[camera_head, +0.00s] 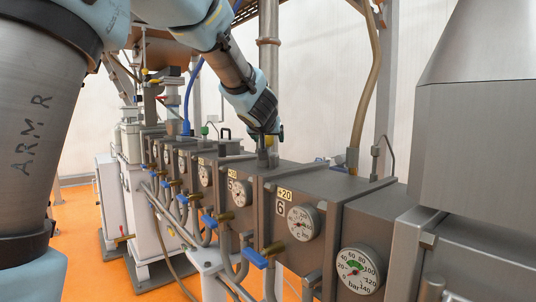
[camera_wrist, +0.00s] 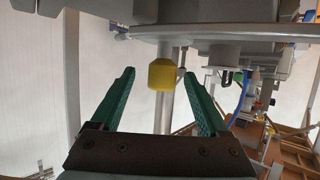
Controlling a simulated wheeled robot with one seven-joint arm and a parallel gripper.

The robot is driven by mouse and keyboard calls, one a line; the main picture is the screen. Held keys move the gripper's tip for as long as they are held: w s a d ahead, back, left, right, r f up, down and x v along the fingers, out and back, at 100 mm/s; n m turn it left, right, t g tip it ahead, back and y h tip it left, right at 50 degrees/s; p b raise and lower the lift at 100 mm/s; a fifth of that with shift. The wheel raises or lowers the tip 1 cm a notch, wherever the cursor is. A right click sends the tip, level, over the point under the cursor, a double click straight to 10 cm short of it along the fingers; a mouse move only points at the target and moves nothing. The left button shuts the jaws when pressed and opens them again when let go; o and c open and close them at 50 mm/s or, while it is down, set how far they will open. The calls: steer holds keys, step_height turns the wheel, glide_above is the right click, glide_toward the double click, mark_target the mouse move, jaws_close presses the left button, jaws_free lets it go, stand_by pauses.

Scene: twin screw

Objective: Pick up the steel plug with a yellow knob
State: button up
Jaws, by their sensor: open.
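The yellow knob (camera_wrist: 162,75) of the plug shows in the middle of the wrist view, below a grey metal edge. My gripper (camera_wrist: 159,72) is open, with one green finger on each side of the knob and a visible gap on both sides. How far the knob is in depth from the fingertips is hard to tell.
Grey barrel blocks (camera_head: 335,188) with round gauges (camera_head: 303,223) and blue-handled valves (camera_head: 255,257) run across the head view. A vertical pipe (camera_head: 268,45) and a tan hose (camera_head: 368,85) rise near my gripper. A large metal hopper (camera_head: 480,130) stands at the right.

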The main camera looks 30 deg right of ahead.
mark_target(269, 140)
steer(key=x, duration=0.4)
steer(key=shift+w+d+b, duration=0.1)
steer(key=shift+w+b, duration=0.25)
steer(key=shift+w, duration=0.1)
jaws_close()
stand_by(0.3)
